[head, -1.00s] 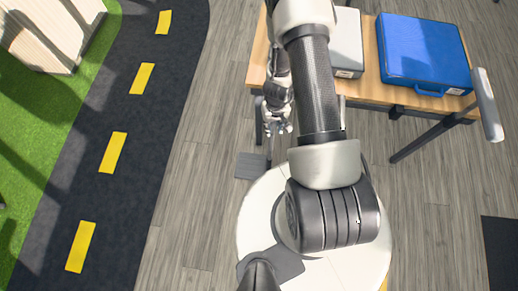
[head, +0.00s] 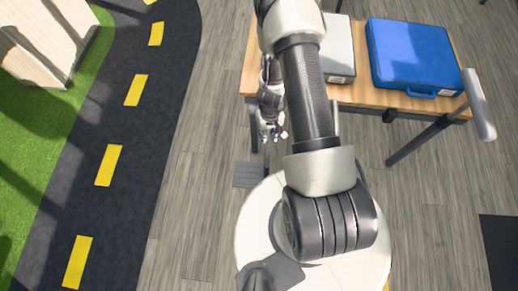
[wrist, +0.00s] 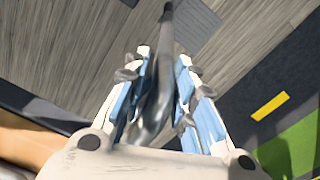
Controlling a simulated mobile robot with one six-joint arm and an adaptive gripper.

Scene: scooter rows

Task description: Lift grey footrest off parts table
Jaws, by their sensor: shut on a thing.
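The grey footrest has a dark, shiny tube (wrist: 158,85) and a flat grey plate (head: 249,174). In the wrist view the tube runs between the blue-padded fingers of my gripper (wrist: 160,75), which is shut on it. The plate (wrist: 197,14) shows at the top of that view. In the head view my gripper (head: 270,133) is by the left end of the wooden parts table (head: 353,92). The footrest hangs from it, clear of the tabletop, over the floor. My arm hides part of the table.
A blue case (head: 412,55) and a light grey case (head: 338,48) lie on the table. Bare grey plank floor (head: 195,215) is left of the gripper, then a dark road strip (head: 105,130) with yellow dashes and green turf. A dark mat (head: 500,250) is at right.

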